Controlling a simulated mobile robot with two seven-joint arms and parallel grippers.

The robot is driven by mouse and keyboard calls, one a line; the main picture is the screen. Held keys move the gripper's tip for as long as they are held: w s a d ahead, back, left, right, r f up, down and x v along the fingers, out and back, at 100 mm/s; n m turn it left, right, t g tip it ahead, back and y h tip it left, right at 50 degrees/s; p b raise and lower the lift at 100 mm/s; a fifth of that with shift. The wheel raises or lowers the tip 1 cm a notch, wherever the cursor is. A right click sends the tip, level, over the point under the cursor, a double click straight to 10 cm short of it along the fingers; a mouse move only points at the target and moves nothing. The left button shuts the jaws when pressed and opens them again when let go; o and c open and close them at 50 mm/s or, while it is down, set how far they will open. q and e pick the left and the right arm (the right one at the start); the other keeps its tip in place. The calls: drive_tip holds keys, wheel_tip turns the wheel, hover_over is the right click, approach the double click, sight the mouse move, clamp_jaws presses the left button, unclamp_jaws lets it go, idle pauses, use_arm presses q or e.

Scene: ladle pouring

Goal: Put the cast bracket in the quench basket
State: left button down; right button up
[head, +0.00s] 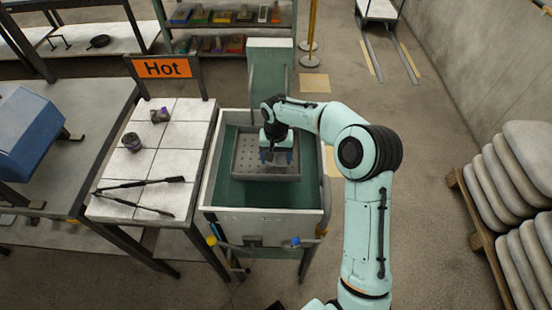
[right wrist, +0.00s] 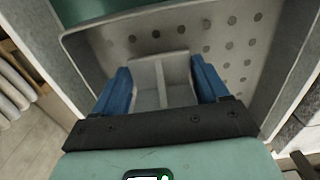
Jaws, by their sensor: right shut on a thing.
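My right gripper (head: 277,158) is over the quench basket, a grey perforated tray (head: 249,177) set in a tank with green inner walls. In the right wrist view its blue fingers (right wrist: 161,88) are shut on the grey cast bracket (right wrist: 160,66), which has an upright rib between two flat plates. The basket (right wrist: 240,43) with its rows of holes shows behind the bracket. I cannot tell whether the bracket touches the basket floor. The gripper mostly hides the bracket in the head view. My left gripper is not in view.
The quench tank (head: 262,222) has a pale rim around the basket. Stacked grey sacks (head: 500,182) stand at the right.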

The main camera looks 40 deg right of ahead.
sight(276, 159)
drive_tip(key=shift+f, duration=0.5)
drive_tip(key=shift+f, duration=0.2)
drive_tip(key=o, duration=1.1)
wheel_tip(276, 159, up, 12)
drive_tip(key=shift+r+p, duration=0.2)
drive_tip(key=shift+p, duration=0.4)
